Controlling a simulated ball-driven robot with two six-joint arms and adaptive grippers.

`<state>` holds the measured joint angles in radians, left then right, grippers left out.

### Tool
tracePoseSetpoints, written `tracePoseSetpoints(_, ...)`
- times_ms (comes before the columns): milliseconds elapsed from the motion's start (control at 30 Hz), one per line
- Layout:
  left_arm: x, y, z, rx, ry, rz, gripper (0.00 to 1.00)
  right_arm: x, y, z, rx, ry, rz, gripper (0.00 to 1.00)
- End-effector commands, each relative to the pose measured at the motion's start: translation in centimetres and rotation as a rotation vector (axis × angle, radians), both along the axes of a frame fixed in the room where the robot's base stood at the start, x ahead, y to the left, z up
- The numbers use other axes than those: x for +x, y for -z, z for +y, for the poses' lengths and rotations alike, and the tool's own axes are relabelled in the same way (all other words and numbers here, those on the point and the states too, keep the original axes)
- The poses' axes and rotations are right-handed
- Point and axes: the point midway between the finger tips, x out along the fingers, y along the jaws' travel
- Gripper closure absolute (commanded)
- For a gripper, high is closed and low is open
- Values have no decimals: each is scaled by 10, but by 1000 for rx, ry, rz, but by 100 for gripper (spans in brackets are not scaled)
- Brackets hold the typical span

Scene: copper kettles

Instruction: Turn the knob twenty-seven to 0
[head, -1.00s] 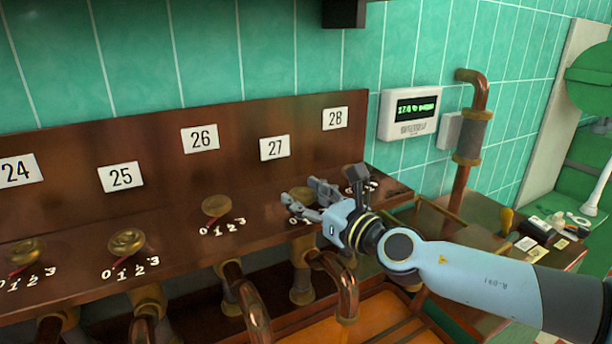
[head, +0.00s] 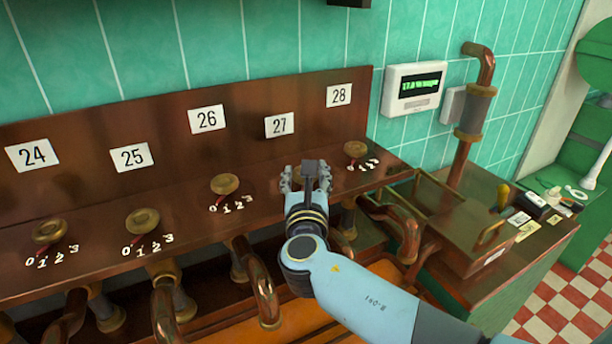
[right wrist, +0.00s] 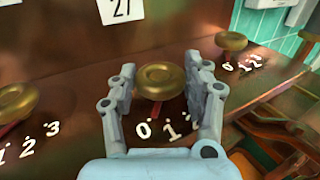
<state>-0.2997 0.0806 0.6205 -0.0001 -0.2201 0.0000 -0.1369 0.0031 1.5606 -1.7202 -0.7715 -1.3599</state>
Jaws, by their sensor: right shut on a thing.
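Knob twenty-seven (right wrist: 162,80) is a round brass knob on the sloped copper panel, below the label 27 (head: 279,126). My right gripper (head: 306,175) is at this knob. In the right wrist view its two fingers (right wrist: 163,72) stand on either side of the knob, shut on it. A reddish pointer (right wrist: 155,110) shows under the knob, on the side towards the white 0 (right wrist: 143,130); its exact reading is hard to tell. My left gripper is not in view.
Knob twenty-six (head: 225,184) is to the left and knob twenty-eight (head: 355,149) close to the right. Copper pipes (head: 257,282) run below the panel edge. A white display box (head: 414,88) hangs on the green tiled wall.

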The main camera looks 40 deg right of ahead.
Motion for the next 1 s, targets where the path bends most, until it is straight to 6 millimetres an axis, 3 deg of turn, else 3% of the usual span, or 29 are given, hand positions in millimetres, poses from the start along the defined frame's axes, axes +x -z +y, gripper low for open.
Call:
tracePoseSetpoints(500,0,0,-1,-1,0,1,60,0,1,0,1,18,1,83)
tracePoseSetpoints(533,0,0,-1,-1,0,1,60,0,1,0,1,18,1,47)
tracePoseSetpoints(700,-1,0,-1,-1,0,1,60,0,0,0,1,18,1,26)
tracePoseSetpoints(1000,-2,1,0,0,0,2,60,-2,1,2,1,18,0,26)
